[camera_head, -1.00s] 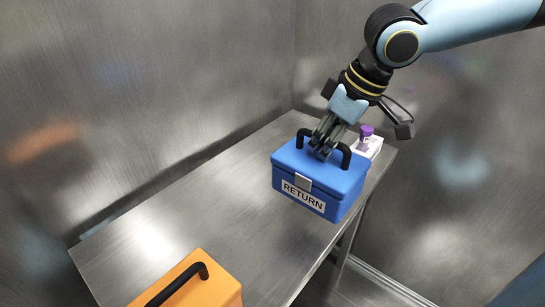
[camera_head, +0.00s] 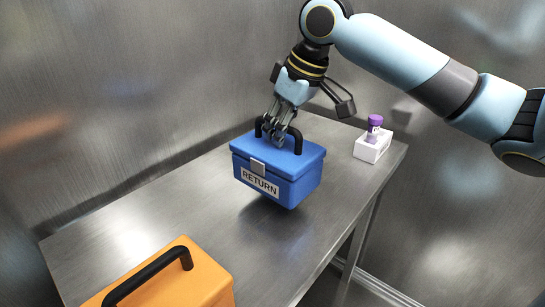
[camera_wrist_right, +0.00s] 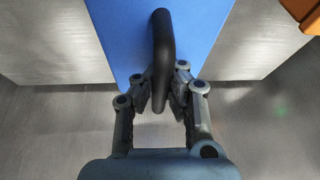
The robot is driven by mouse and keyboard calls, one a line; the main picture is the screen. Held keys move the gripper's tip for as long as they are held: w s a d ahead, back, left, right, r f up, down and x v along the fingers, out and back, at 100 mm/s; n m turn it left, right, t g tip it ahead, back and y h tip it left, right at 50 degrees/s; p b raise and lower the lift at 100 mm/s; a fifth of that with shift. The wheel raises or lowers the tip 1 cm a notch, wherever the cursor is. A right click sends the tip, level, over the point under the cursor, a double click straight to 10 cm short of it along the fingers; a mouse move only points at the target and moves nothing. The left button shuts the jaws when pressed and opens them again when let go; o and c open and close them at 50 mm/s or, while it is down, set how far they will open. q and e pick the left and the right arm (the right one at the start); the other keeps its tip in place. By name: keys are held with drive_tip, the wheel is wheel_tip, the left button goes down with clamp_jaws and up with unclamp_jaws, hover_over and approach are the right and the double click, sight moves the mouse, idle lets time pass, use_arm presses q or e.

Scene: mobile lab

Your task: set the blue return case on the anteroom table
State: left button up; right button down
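The blue return case (camera_head: 298,184), with a black handle and a white RETURN label, is over the middle of the metal anteroom table (camera_head: 190,215). A dark shadow lies under it, and it looks slightly raised off the tabletop. My right gripper (camera_head: 279,138) comes down from above and is closed around the handle. In the right wrist view, the gripper's fingers (camera_wrist_right: 161,98) sit on both sides of the black handle (camera_wrist_right: 161,50), over the blue lid (camera_wrist_right: 195,30). My left gripper is not in view.
An orange case (camera_head: 205,282) with a black handle is at the front left, cut off by the picture edge. A white block (camera_head: 371,148) with a purple-capped vial (camera_head: 375,127) stands at the table's right end. Metal walls border the table behind. Tabletop left of the blue case is clear.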

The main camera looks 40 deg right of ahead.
sight(273, 151)
drive_tip(key=shift+w+a+f, duration=0.15)
drive_tip(key=shift+w+f, duration=0.25)
drive_tip(key=shift+w, duration=0.3)
wheel_tip(273, 151, down, 4)
drive_tip(key=shift+f+b, duration=0.1)
drive_tip(key=shift+b, duration=0.25)
drive_tip(key=c, duration=1.5)
unclamp_jaws()
drive_tip(key=shift+s, duration=0.1)
drive_tip(key=p+v, duration=0.2)
drive_tip(key=v, duration=1)
drive_tip(key=shift+p, duration=0.35)
